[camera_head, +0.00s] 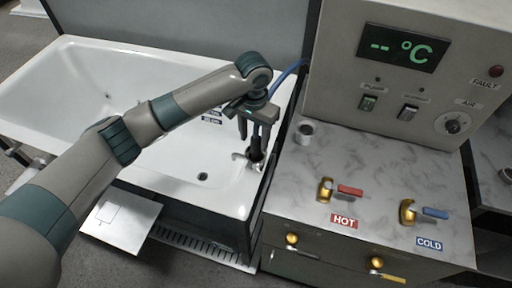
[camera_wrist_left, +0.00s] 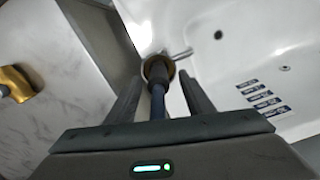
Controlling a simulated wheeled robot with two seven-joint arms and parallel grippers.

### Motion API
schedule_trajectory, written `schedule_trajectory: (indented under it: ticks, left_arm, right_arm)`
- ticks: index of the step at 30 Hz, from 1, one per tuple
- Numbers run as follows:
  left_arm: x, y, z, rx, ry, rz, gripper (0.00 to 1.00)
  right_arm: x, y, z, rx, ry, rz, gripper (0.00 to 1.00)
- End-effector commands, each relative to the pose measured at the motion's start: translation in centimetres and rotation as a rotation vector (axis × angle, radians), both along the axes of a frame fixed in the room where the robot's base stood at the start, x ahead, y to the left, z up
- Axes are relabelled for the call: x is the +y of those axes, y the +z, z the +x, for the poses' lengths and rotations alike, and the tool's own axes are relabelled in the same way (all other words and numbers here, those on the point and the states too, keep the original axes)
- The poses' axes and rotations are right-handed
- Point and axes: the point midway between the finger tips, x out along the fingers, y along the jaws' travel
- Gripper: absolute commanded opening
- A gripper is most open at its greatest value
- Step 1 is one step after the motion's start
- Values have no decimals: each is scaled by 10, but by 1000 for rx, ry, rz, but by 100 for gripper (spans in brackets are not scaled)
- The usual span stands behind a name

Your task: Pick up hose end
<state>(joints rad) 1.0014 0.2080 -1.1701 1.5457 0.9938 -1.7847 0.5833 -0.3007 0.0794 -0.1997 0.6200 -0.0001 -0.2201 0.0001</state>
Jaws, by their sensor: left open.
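The blue hose (camera_head: 288,73) runs from the control panel's side to behind my left gripper (camera_head: 257,143). Its dark hose end (camera_head: 256,156) shows below the fingers at the tub's right rim. In the left wrist view, the hose end (camera_wrist_left: 157,74) sits between the two open fingers of my left gripper (camera_wrist_left: 158,86), with the blue hose (camera_wrist_left: 157,104) trailing back toward the palm. A brass ring (camera_wrist_left: 158,62) surrounds its far end. A gap shows on both sides of the hose, and I see no finger contact. My right gripper is not in view.
The white bathtub (camera_head: 75,75) lies left, with a chrome spout (camera_head: 240,156) by the fingers. The control panel (camera_head: 335,95) rises behind.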

Motion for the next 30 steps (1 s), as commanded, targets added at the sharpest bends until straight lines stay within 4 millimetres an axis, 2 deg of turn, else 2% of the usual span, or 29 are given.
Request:
schedule_trajectory:
  ticks: [7,13,28,29,30]
  left_arm:
    - [-3,-23,-1,3,0,2,48]
    - [-3,-45,0,0,0,1,48]
    - [-3,-49,0,-1,-1,1,48]
    - [-3,-49,0,-1,-1,1,45]
    - [-3,-49,0,-1,-1,1,36]
  right_arm:
    - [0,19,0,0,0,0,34]
    - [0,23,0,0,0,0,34]
    - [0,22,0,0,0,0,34]
    - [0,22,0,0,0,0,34]
    - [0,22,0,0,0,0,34]
